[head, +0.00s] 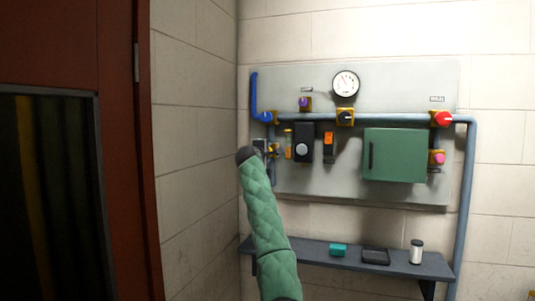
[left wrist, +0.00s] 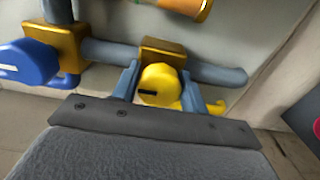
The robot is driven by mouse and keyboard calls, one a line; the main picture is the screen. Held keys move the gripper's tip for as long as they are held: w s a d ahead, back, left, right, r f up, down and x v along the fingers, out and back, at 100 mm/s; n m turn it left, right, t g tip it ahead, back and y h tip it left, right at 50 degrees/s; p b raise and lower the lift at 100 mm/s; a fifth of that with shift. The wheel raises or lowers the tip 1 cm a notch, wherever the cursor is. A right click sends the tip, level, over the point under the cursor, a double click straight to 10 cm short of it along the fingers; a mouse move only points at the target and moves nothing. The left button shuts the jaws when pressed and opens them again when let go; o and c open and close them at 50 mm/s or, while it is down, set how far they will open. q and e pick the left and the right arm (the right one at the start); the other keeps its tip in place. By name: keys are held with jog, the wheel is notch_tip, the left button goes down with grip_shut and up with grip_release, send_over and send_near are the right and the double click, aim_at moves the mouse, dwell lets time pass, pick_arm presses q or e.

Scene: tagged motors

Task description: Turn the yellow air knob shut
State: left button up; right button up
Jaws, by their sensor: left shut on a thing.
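The yellow air knob (left wrist: 161,86) shows in the middle of the left wrist view. It is round, with a short dark mark that lies nearly level in that view. It sits on a brass block (left wrist: 163,50) on a blue-grey pipe. The blue fingers of my left gripper (left wrist: 160,80) stand on both sides of the knob, shut on it. In the head view my left gripper (head: 261,148) is at the panel's lower left, small and partly hidden by its dark wrist and green sleeve. My right gripper is not in view.
A blue knob (left wrist: 28,62) sits close by on the same pipe. The grey panel (head: 400,90) also bears a gauge (head: 346,83), a red knob (head: 443,118), a pink knob (head: 438,157) and a green box (head: 394,155). A shelf (head: 300,252) with small items is below.

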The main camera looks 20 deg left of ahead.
pick_arm(q)
jog(key=shift+f, duration=0.1)
jog(key=o, duration=0.8)
jog(key=shift+a, duration=0.1)
jog(key=shift+o, duration=0.7)
jog(key=shift+s, duration=0.2)
jog(key=shift+s+f+b, duration=0.1)
jog(key=shift+s+b, duration=0.2)
jog(key=shift+b, duration=0.15)
jog(key=s+b, duration=0.3)
jog(key=s, duration=0.3)
jog(key=shift+s+a, duration=0.2)
jog(key=shift+s, duration=0.2)
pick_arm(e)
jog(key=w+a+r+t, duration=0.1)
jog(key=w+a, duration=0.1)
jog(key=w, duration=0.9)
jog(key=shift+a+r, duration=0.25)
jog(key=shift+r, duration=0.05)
